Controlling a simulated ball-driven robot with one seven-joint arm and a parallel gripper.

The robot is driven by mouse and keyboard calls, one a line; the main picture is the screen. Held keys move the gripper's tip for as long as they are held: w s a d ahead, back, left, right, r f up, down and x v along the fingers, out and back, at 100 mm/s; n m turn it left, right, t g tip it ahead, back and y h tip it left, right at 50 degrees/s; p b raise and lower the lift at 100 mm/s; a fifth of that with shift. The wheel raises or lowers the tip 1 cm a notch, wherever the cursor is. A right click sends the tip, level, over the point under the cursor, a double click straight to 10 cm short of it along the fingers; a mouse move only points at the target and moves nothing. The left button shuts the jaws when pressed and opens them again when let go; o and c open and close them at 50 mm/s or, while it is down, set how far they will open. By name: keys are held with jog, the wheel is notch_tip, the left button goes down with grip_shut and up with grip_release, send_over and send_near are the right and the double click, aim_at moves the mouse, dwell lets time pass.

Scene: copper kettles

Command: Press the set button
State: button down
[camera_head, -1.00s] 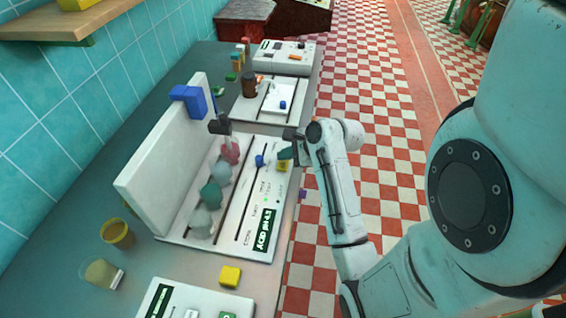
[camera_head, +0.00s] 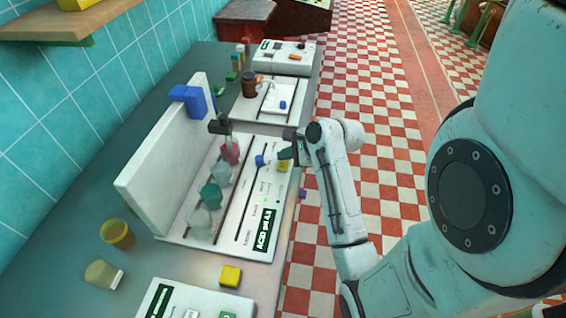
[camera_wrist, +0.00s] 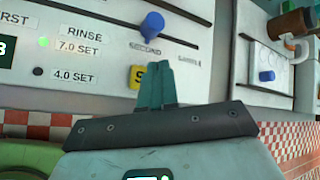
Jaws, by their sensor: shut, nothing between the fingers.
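The yellow button (camera_wrist: 136,76), marked with an S and partly hidden by my fingers, sits on the white panel in the wrist view. In the head view it shows as a yellow patch (camera_head: 282,166) at the panel's right side. My gripper (camera_wrist: 158,66) is shut and empty, its teal fingertips over the button's right part. I cannot tell whether they touch it. In the head view my gripper (camera_head: 284,154) is just above the yellow button. A blue slider knob (camera_wrist: 152,24) stands near the SECOND label. A green light (camera_wrist: 43,42) is lit beside "7.0 SET"; the "4.0 SET" light (camera_wrist: 38,71) is dark.
Several beakers (camera_head: 209,195) stand along the white device under a dark probe (camera_head: 220,125). Its dark green display (camera_head: 265,229) shows white text beginning "ACID". A loose yellow block (camera_head: 230,275) and cups (camera_head: 118,234) are on the counter. Another device with a blue knob (camera_wrist: 266,76) stands at right.

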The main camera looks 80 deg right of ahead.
aim_at(285, 165)
jog(key=shift+f, duration=0.15)
jog(key=shift+f+p, duration=0.3)
jog(key=shift+f, duration=0.45)
dwell(0.8)
jog(key=shift+r, duration=0.15)
jog(key=shift+r+p, duration=0.75)
jog(key=shift+p, duration=0.6)
jog(key=shift+r, duration=0.1)
notch_tip(285, 165, up, 3)
jog(key=p, duration=0.2)
jog(key=shift+p, duration=0.4)
jog(key=shift+r+b, duration=0.3)
jog(key=shift+r, duration=0.6)
